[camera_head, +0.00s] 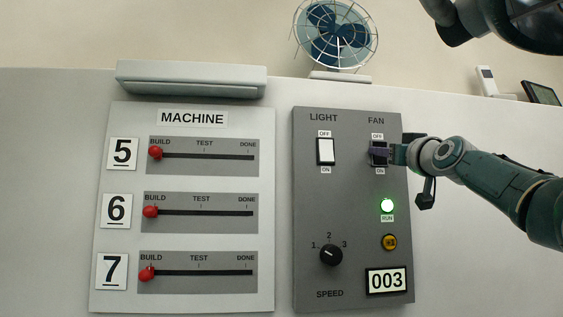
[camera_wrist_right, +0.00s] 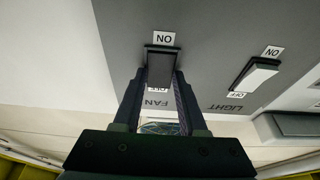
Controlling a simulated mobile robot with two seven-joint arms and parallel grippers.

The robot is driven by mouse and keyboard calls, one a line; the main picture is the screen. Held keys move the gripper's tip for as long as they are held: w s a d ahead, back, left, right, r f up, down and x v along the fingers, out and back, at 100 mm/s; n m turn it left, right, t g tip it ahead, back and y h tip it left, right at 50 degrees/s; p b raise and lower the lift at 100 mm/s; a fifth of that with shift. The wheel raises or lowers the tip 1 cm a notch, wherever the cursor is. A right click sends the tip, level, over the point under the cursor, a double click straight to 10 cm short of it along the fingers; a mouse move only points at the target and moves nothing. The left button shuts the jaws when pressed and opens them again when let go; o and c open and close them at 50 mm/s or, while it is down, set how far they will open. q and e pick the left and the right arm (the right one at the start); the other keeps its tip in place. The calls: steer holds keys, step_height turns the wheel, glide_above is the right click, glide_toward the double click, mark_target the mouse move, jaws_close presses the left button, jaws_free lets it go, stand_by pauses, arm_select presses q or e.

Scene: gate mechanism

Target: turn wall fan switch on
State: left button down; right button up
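The fan switch (camera_head: 379,158) is a dark rocker under the FAN label on the grey panel (camera_head: 352,205), with OFF above it and ON below. My right gripper (camera_head: 381,153) is at this switch, reaching in from the right. In the right wrist view the fan switch (camera_wrist_right: 161,67) shows between the two finger tips, with the ON label beyond it and the OFF label partly hidden. The fingers are apart, one on each side of the switch; whether they touch it I cannot tell. The rocker's tilt is unclear. My left gripper is not in view.
The light switch (camera_head: 326,151) is a white rocker left of the fan switch. A fan (camera_head: 336,35) stands above; a machine panel (camera_head: 185,185) is left.

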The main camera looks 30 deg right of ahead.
steer(key=o, duration=0.4)
steer(key=shift+a, duration=0.1)
steer(key=b+v, duration=0.2)
steer(key=v, duration=0.8)
stand_by(0.5)
